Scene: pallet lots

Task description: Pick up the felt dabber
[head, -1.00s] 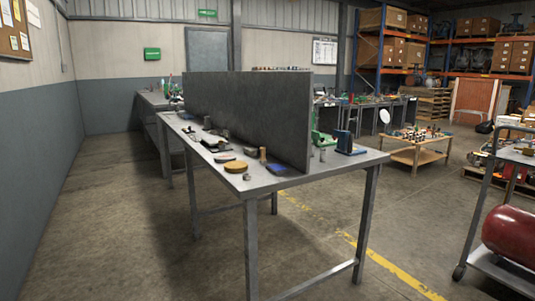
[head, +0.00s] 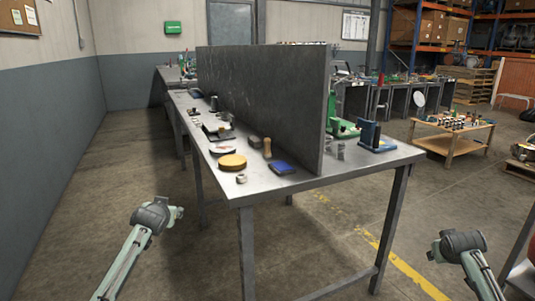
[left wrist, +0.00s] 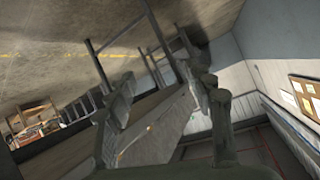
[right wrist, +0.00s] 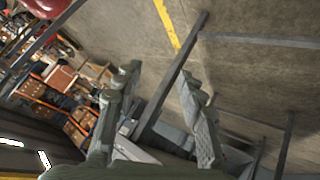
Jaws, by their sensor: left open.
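A small upright tan piece (head: 267,147) stands on the grey metal table (head: 240,194), close to the upright panel; it may be the felt dabber, but it is too small to be sure. A low brown block (head: 255,142) stands just left of it. My left gripper (left wrist: 168,85) is open and empty in the left wrist view. In the head view its arm hangs in free air left of the table, lower than the top and well apart from the piece. My right gripper (right wrist: 160,85) is open and empty, off to the table's right side.
Near the tan piece lie a round orange-brown disc (head: 233,161), a blue pad (head: 282,168), a pale disc (head: 222,150) and a small metal part (head: 241,178). A tall grey panel (head: 275,105) divides the table. The floor at left is clear.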

